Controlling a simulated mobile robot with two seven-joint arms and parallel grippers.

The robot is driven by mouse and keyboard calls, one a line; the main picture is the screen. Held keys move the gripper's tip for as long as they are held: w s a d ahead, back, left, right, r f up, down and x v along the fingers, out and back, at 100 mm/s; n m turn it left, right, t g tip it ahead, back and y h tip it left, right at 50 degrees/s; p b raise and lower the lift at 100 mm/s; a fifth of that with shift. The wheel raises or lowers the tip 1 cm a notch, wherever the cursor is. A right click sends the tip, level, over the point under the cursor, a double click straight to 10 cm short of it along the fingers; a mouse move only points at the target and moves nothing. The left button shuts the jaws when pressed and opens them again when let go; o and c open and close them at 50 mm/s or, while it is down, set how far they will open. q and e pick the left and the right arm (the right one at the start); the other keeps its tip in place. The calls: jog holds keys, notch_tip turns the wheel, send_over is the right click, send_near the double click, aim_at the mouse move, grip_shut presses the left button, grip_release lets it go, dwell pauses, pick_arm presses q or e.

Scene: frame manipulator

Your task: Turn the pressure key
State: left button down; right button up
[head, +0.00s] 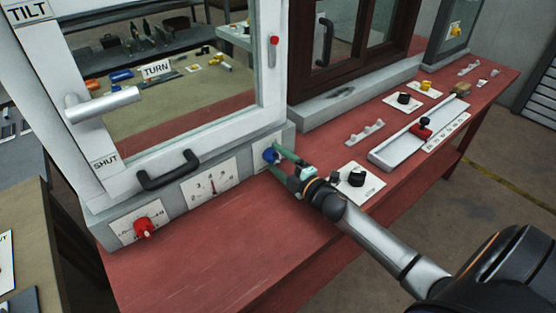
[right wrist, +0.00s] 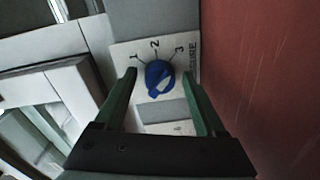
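The pressure key is a blue knob (head: 270,155) on a white plate at the right end of the grey window frame base. In the right wrist view the knob (right wrist: 155,90) sits below the printed numbers 1, 2 and 3, with "...URE" lettering partly visible at the side. It has a pale mark, and its grip ridge is tilted. My right gripper (head: 281,160) is at the knob. In the right wrist view its green fingers (right wrist: 159,75) are open, one on each side of the knob, with gaps visible. My left gripper is not in view.
A black knob plate (head: 360,188) and a slider rail (head: 405,145) lie to the right. The red bench (head: 220,260) is clear in front.

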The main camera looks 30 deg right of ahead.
jog(key=shift+s, duration=0.1)
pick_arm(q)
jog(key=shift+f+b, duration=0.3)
pick_arm(e)
jog(key=s, duration=0.8)
jog(key=s+d, duration=0.1)
jog(key=s, duration=0.3)
jog(key=shift+s+r, duration=0.15)
jog(key=shift+r, duration=0.1)
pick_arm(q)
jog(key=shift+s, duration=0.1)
